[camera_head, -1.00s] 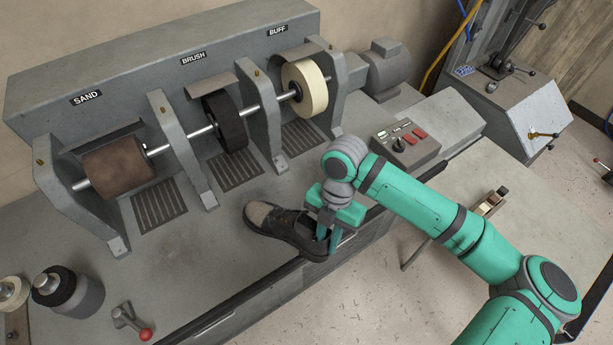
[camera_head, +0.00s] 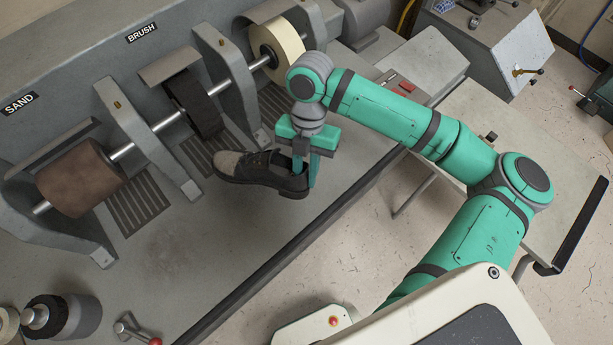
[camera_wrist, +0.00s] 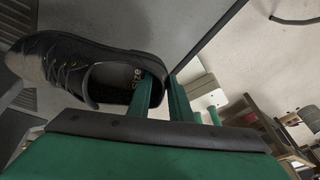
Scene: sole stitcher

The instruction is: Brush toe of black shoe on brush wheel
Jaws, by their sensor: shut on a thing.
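The black shoe (camera_head: 262,171) has a greyish toe that points left toward the brush wheel. My gripper (camera_head: 306,172) is shut on the heel end of the shoe, at its rear opening, and holds it over the bench. In the wrist view the shoe (camera_wrist: 95,62) shows its laces and open collar, with one finger of my gripper (camera_wrist: 163,92) inside the collar and one outside. The black brush wheel (camera_head: 193,103) sits on the shaft under the BRUSH label. The grey toe is below and in front of the wheel; a gap shows between them.
The brown sanding wheel (camera_head: 80,178) is on the left and the cream buffing wheel (camera_head: 278,45) on the right, with grey upright brackets (camera_head: 228,75) between. A red-knobbed lever (camera_head: 138,332) and dark canister (camera_head: 62,316) stand at the front left. The front bench middle is clear.

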